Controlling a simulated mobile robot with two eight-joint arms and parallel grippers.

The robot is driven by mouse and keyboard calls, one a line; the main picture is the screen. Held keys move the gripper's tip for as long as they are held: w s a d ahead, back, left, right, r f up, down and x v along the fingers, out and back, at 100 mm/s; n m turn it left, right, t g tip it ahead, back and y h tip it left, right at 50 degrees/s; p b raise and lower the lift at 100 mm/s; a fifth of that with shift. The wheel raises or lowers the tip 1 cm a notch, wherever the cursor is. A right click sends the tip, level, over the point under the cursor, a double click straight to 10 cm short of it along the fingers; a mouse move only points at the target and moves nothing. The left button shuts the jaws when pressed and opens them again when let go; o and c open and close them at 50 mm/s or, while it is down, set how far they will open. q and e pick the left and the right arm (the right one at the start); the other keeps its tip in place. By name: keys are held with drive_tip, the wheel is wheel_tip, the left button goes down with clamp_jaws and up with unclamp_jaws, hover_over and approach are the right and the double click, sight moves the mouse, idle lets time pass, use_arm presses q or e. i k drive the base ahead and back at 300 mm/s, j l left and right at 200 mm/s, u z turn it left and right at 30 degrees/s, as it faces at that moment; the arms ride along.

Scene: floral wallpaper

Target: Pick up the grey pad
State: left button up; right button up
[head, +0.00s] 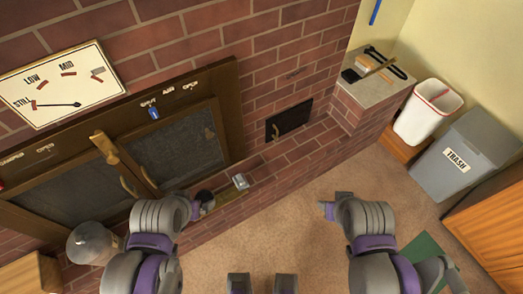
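A small light-grey block-like thing (240,181) lies on the brick ledge below the wooden doors; it may be the grey pad. A flat dark, near-black piece (350,75) lies on the counter at the upper right, so I cannot tell for sure which is the pad. My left gripper (195,209) is beside the ledge, left of and below the small grey thing and apart from it. My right gripper (328,209) is over the carpet, away from both. Both gripper tips are small, and I cannot see whether their fingers are parted.
The counter (372,95) also holds a black-handled tool (388,62). A white bin (428,115) and a grey trash bin (462,155) stand at the right. Carpet (300,225) is open in the middle.

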sight(241, 182)
drive_tip(key=i+l+u, duration=0.1)
drive_tip(key=l+u, duration=0.6)
drive_tip(key=i+l+u, duration=0.1)
drive_tip(key=l+u, duration=0.25)
drive_tip(key=j, duration=0.1)
